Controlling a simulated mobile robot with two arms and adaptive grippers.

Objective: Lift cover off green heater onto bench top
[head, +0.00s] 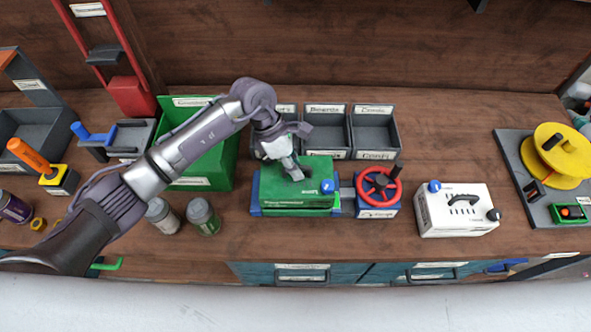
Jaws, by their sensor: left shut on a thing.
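The green heater (295,202) is a green box with a pale label on its front and a blue knob at its front right, at mid-bench. Its green cover (315,170) is on top. My left gripper (292,172) reaches down from above and is shut on the cover, at what seems to be its handle; the fingers hide the handle. I cannot tell whether there is a gap between cover and heater body. Blue parts show at the heater's left edge and base. My right gripper is not in view.
A red valve wheel on a blue block (378,208) stands just right of the heater, then a white box with a black handle (455,222). Grey bins (375,154) and a green bin (222,180) stand behind and left. Two jars (203,222) stand front left. Clear bench lies behind the white box.

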